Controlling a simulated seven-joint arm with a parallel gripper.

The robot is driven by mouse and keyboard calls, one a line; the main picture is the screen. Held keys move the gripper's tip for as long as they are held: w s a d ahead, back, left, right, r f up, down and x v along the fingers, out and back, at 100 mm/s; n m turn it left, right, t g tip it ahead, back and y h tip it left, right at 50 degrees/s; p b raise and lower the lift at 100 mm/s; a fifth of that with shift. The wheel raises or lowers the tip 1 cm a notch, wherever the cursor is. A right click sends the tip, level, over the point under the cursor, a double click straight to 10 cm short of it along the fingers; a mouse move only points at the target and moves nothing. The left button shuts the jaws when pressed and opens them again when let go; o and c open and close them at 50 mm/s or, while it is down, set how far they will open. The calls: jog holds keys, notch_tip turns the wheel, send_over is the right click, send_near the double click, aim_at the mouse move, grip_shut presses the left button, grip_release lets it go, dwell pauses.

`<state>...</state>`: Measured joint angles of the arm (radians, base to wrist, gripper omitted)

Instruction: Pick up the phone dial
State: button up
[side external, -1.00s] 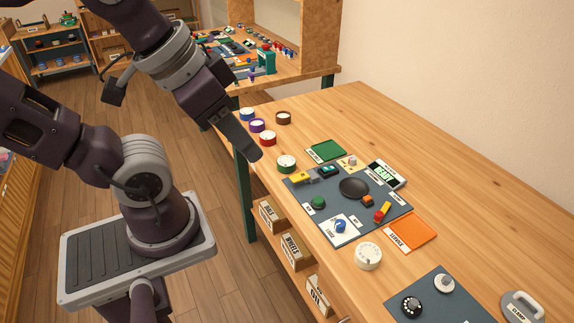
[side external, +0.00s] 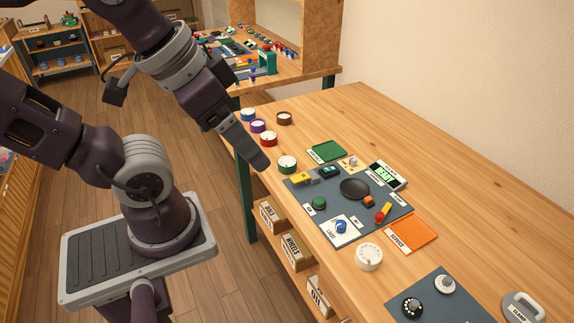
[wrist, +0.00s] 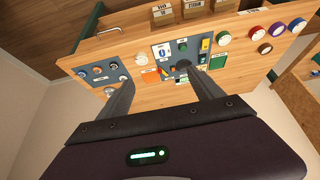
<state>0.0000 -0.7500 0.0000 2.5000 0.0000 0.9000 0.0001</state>
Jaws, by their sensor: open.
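A white round dial with dots around its face, which looks like the phone dial (side external: 369,257), lies on the bare wood between the orange mat and the front blue-grey mat. It also shows in the wrist view (wrist: 141,60), small and far off. A black dial (side external: 411,306) and a pale dial with a knob (side external: 444,284) lie on the front mat. My gripper (side external: 258,162) is above the table's left edge, near the green-rimmed round container, well apart from the dials. In the wrist view its two fingers (wrist: 160,76) are spread with nothing between them.
A blue-grey work mat (side external: 300,193) holds a black disc (side external: 354,188), coloured blocks and a display. An orange mat (side external: 410,233) and green tray (side external: 326,151) adjoin it. Several round containers line the far left edge. A clamp (side external: 525,307) is front right. The table's right side is clear.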

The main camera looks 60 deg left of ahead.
jog(key=w+a+n+g, duration=0.1)
jog(key=w+a+n, duration=0.3)
jog(key=w, duration=0.5)
jog(key=n+g, duration=0.5)
jog(key=n, duration=0.8)
send_over(287, 161)
jog(key=f, duration=2.4)
jog(key=shift+w+f, duration=0.25)
jog(key=shift+w, duration=0.15)
jog(key=f, duration=0.7)
jog(key=shift+s+f, duration=0.3)
jog(key=shift+s, duration=0.1)
jog(key=c, duration=1.6)
